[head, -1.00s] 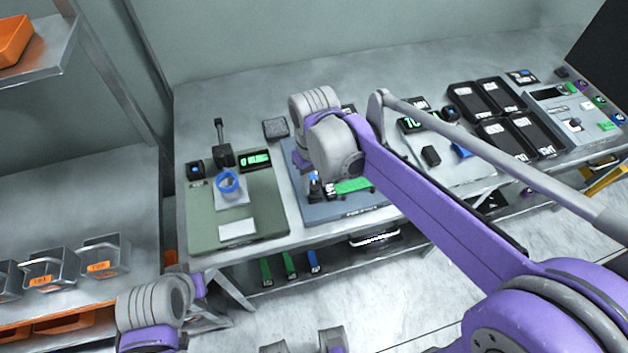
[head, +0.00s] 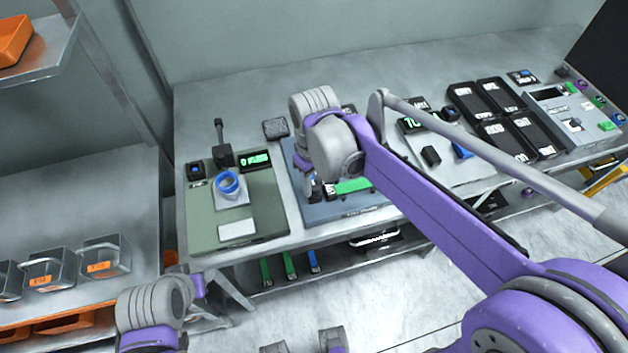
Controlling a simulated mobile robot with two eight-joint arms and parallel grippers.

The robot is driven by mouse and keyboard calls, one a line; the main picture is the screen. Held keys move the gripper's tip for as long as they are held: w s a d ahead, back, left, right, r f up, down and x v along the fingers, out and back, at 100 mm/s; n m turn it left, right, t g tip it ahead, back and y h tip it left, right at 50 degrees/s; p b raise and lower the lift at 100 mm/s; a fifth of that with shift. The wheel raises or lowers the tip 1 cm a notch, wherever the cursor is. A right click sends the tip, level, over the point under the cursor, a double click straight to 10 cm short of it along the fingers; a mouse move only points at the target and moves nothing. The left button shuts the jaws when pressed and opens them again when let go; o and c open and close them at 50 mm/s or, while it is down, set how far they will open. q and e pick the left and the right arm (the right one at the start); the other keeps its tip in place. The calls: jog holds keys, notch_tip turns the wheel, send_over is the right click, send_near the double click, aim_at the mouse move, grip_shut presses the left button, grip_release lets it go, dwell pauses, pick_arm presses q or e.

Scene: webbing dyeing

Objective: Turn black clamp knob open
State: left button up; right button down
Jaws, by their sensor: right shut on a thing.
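My right gripper (head: 314,190) points down at the blue-grey board (head: 345,210) in the middle of the bench. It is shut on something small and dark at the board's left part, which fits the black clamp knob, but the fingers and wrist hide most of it. A green strip (head: 353,186) lies just right of the fingertips. The knob's angle cannot be made out. My left arm shows at the lower left; its fingers do not show.
A green board (head: 262,205) with a blue ring (head: 228,182) and a black post stands to the left. A dark block (head: 276,129) lies behind. Black trays (head: 497,137) and a control panel (head: 573,122) stand at the right. A shelf with metal bins (head: 105,258) is at far left.

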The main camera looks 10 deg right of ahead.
aim_at(314, 185)
jog(key=c, duration=0.5)
grip_release()
jog(key=shift+r, duration=0.15)
notch_tip(314, 185, up, 11)
jog(key=shift+f+p, duration=0.2)
jog(key=shift+p, duration=0.2)
jog(key=s+d+f+m+t, duration=0.2)
jog(key=s+d+f+m, duration=0.1)
jog(key=s+f, duration=0.3)
jog(key=s+d+f+m+t, duration=0.3)
jog(key=s+d+f, duration=0.1)
jog(key=s+f, duration=0.3)
jog(key=shift+s+f, duration=0.3)
jog(key=shift+f, duration=0.2)
